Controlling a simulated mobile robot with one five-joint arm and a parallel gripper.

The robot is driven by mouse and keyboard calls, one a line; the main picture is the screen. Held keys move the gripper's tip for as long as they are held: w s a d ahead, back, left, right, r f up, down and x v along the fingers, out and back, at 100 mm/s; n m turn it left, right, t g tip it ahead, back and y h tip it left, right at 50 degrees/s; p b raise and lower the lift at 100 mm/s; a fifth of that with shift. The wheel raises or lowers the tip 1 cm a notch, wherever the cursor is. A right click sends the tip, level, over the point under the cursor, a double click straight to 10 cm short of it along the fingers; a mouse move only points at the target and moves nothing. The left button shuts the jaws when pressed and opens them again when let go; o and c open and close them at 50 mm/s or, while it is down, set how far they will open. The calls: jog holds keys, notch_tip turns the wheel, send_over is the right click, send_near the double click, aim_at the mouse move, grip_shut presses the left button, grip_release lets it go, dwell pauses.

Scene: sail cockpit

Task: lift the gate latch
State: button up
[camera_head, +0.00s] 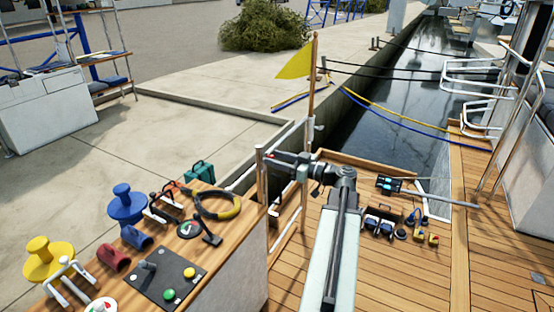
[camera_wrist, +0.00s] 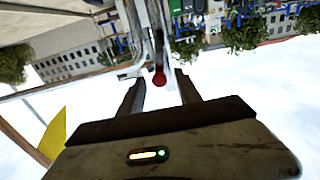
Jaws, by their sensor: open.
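The gate latch shows in the wrist view as a metal bar with a red round knob (camera_wrist: 159,79). The knob sits between the two fingers of my gripper (camera_wrist: 158,88), near their tips. The fingers stand apart, and a gap shows on each side of the knob. In the head view my gripper (camera_head: 279,160) reaches left from the arm to the top of the gate post (camera_head: 261,178). A small red spot, seemingly the knob (camera_head: 270,155), shows there. The latch's lower parts are hidden by my gripper.
A wooden console (camera_head: 228,230) with winches, levers and handles stands at the left front. A yellow flag (camera_head: 295,64) on a pole rises behind my gripper. Small gear lies on the wooden deck (camera_head: 370,275) at right. Mooring ropes cross the water (camera_head: 390,110).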

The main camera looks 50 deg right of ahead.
grip_shut()
dwell(1.3)
